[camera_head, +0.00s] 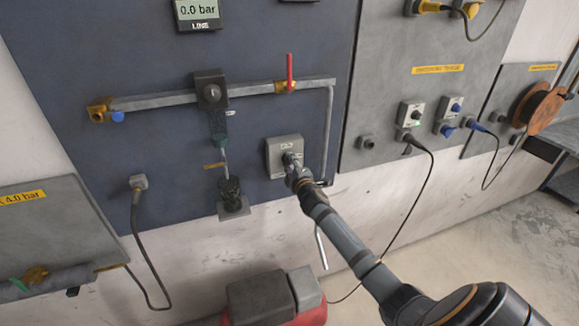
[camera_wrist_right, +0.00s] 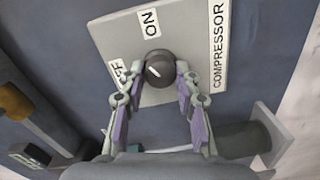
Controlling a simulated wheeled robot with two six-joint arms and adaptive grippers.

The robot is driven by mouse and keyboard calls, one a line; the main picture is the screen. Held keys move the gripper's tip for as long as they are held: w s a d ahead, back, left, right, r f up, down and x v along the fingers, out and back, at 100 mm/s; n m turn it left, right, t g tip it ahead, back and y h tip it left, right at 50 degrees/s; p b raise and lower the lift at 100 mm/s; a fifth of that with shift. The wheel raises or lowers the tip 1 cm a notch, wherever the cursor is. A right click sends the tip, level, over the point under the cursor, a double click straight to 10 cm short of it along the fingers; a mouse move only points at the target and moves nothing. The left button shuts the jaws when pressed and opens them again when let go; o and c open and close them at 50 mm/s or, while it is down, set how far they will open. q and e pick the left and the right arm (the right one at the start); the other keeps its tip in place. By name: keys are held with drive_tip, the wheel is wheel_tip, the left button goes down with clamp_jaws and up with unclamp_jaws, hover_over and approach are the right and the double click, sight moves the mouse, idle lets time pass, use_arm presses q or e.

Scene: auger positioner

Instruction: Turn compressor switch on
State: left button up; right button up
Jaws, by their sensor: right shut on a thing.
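The compressor switch is a grey box (camera_head: 275,155) on the dark blue wall panel, in the middle of the head view. In the right wrist view its plate (camera_wrist_right: 190,35) carries the labels OFF, ON and COMPRESSOR. Its round dark knob (camera_wrist_right: 159,70) has a white pointer mark, which slants between the labels; I cannot tell for sure which one it points to. My right gripper (camera_wrist_right: 157,92) is at the knob, with one finger on each side, shut on it. In the head view the right gripper (camera_head: 293,168) covers the knob. My left gripper is not in view.
A pipe (camera_head: 240,90) with a red-handled valve (camera_head: 290,75) runs above the switch. A gauge (camera_head: 198,10) reads 0.0 bar. A red and grey machine (camera_head: 275,298) stands on the floor below. Cables hang on both sides of my right arm.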

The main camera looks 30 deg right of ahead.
drive_tip(key=m+b, duration=0.2)
drive_tip(key=m, duration=0.3)
drive_tip(key=shift+d+m, duration=0.1)
drive_tip(key=shift+m, duration=0.2)
clamp_jaws()
unclamp_jaws()
drive_tip(key=shift+r+y, duration=0.1)
drive_tip(key=shift+y, duration=0.2)
clamp_jaws()
drive_tip(key=o, duration=1.1)
unclamp_jaws()
drive_tip(key=shift+w, duration=0.1)
drive_tip(key=shift+s, duration=0.3)
drive_tip(key=v, duration=1.1)
drive_tip(key=shift+s, duration=0.2)
